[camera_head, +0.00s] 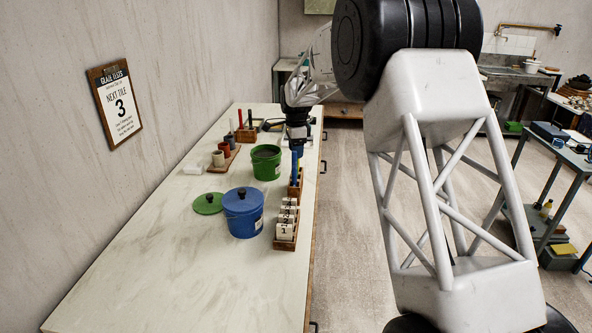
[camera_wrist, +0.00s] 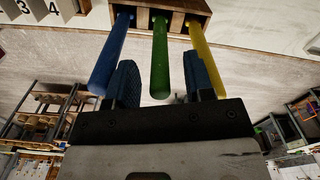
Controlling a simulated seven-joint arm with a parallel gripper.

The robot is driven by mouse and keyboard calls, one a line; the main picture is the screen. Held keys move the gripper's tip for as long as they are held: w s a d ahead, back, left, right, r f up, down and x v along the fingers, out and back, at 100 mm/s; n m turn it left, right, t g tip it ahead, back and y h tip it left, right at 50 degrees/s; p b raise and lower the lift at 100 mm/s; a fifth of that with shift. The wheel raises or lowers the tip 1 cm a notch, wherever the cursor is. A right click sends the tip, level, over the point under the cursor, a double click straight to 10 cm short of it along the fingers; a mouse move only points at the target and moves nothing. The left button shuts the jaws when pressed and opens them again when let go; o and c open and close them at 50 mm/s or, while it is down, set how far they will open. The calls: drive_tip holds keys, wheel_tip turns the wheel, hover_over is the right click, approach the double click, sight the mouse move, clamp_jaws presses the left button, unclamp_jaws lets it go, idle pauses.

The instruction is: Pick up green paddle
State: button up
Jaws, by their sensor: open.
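The green paddle (camera_wrist: 159,52) shows in the wrist view as a round green handle, the middle one of three coming out of a wooden holder (camera_wrist: 176,6). A blue handle (camera_wrist: 110,52) is to its left and a yellow one (camera_wrist: 207,62) to its right. My gripper (camera_wrist: 161,78) is open, with one dark blue finger on each side of the green handle. The fingers look apart from it. The paddle's other end is hidden in the holder. In the head view my gripper (camera_head: 297,140) is above the holder (camera_head: 295,189), and the green handle cannot be made out.
Numbered white tiles stand in a wooden rack (camera_head: 286,243) nearer on the table. A blue lidded bucket (camera_head: 243,222), a green lid (camera_head: 208,203) and an open green bucket (camera_head: 266,172) are to the left. The near table (camera_head: 170,285) is clear.

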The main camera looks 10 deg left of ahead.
drive_tip(key=shift+f, duration=1.1)
drive_tip(key=shift+c, duration=0.3)
clamp_jaws()
